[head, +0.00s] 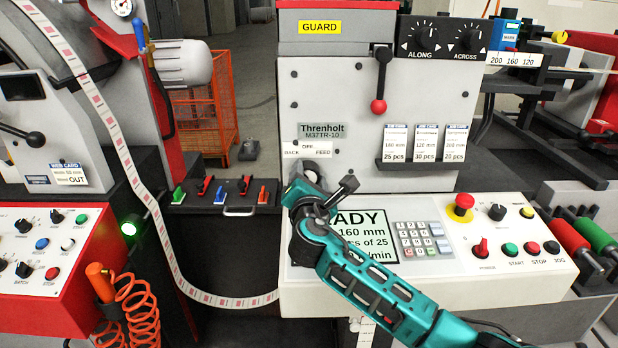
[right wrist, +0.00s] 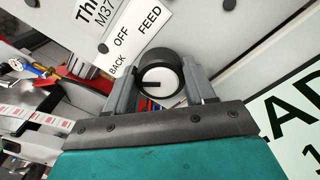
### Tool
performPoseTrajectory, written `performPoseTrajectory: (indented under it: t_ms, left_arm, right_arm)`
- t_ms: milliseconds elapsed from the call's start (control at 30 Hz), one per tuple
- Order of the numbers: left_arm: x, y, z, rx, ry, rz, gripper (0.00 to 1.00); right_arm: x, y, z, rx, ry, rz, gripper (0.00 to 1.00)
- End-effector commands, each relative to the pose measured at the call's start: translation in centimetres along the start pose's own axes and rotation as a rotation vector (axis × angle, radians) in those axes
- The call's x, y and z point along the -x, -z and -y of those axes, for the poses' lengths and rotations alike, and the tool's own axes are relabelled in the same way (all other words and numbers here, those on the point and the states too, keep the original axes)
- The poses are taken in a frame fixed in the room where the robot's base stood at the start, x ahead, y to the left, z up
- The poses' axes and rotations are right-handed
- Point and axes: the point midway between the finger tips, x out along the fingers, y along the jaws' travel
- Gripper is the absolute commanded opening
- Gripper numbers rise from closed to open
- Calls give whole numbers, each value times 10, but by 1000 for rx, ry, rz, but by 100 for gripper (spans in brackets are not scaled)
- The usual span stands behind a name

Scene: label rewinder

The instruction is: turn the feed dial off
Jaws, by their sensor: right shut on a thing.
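The feed dial (right wrist: 158,80) is a round black knob with a white face on the grey machine front. A short dark line lies on the left part of its face. I cannot surely tell which word it marks. The BACK, OFF, FEED label (right wrist: 135,37) is up and left of the dial in the right wrist view, and shows in the head view (head: 306,149). My right gripper (head: 311,176) is shut on the dial, one finger on each side. In the head view the gripper hides most of the dial. My left gripper is not in view.
A console with a READY screen (head: 362,240), partly behind my right arm, and a keypad (head: 417,238) lies below. A red-knobbed lever (head: 379,105) hangs at the upper right of the dial. A job card rack (head: 421,168) stands right. A striped label web (head: 140,185) runs left.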

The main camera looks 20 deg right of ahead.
Motion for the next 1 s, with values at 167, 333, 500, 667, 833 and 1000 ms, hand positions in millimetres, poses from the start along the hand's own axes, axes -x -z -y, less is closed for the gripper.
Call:
performPoseTrajectory:
  t_ms: [167,333,500,667,833,1000]
  left_arm:
    - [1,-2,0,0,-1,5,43]
    - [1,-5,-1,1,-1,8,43]
    - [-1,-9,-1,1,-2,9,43]
    - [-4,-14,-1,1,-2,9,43]
    - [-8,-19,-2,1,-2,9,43]
    - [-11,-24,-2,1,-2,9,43]
  right_arm:
    - [-1,-2,0,-2,-1,4,24]
    - [-1,-2,0,-29,-1,4,24]
    - [-1,-1,0,-107,-1,5,24]
    - [-1,-1,1,-224,0,6,24]
    - [-1,-1,2,-362,-1,7,24]
    - [-1,-2,2,-490,-2,8,24]
